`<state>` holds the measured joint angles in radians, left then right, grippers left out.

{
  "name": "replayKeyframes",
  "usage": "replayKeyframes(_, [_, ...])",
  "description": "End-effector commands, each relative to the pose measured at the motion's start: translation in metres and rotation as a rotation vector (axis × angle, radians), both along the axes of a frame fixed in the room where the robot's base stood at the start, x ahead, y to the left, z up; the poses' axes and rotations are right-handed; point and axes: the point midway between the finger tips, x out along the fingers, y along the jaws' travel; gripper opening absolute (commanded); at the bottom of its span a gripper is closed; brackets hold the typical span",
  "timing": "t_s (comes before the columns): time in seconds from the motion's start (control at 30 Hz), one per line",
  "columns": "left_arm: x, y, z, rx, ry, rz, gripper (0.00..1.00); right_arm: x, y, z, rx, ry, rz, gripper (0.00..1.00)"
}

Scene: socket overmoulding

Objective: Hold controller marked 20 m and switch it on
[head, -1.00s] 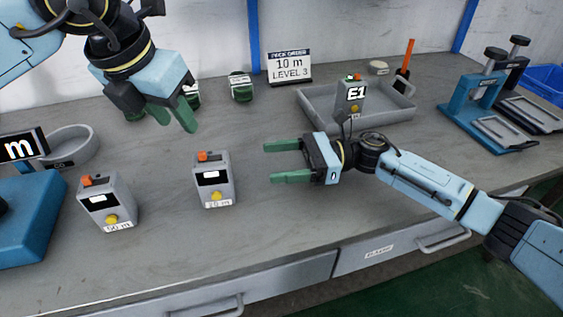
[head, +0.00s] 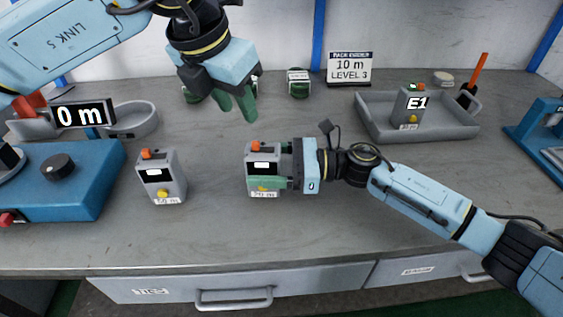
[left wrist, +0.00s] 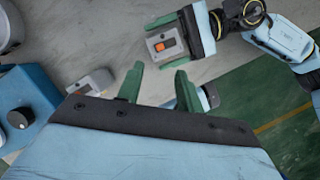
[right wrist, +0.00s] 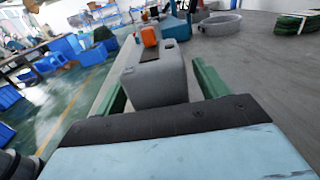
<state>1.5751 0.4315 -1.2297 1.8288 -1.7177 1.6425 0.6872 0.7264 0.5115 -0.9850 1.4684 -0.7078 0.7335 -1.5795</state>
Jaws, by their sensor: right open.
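A grey controller (head: 254,186) with an orange switch on top, a small display and a yellow knob stands upright on the bench. Its label, partly covered, seems to read 20 m. My right gripper (head: 270,168) is open around it, one green finger on its near side. In the right wrist view the controller (right wrist: 157,82) stands between the two fingers, with the orange switch up. My left gripper (head: 237,104) is open and empty, above and behind the controller; its spread fingers show in the left wrist view (left wrist: 155,86). A second, similar controller (head: 161,176) stands to the left; its label is hard to read.
A blue machine (head: 70,180) with a 0 m display (head: 82,114) stands at the left. A grey tray (head: 445,127) with a controller showing E1 (head: 404,107) lies at the back right. A sign (head: 349,68) reads 10 m LEVEL 3. The bench front is clear.

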Motion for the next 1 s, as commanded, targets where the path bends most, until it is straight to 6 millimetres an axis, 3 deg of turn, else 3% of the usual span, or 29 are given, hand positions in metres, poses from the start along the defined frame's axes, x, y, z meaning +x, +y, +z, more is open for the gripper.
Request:
replayKeyframes(0.3, [0.0, 0.0, 0.0, 0.0, 0.0, 0.0, 0.36, 0.0, 0.003, 0.0, -0.001, 0.001, -0.001, 0.73])
replayKeyframes(0.7, [0.0, 0.0, 0.0, 0.0, 0.0, 0.0, 0.36, 0.0, 0.002, 0.0, -0.001, 0.001, -0.001, 0.22])
replayKeyframes(0.87, [0.001, 0.002, -0.002, -0.022, 0.028, 0.01, 0.17, 0.0, 0.002, 0.0, -0.001, 0.001, -0.001, 0.21])
replayKeyframes(1.0, [0.008, 0.013, -0.009, -0.128, 0.147, 0.051, 0.0, 0.0, 0.002, 0.0, -0.001, 0.001, -0.001, 0.21])
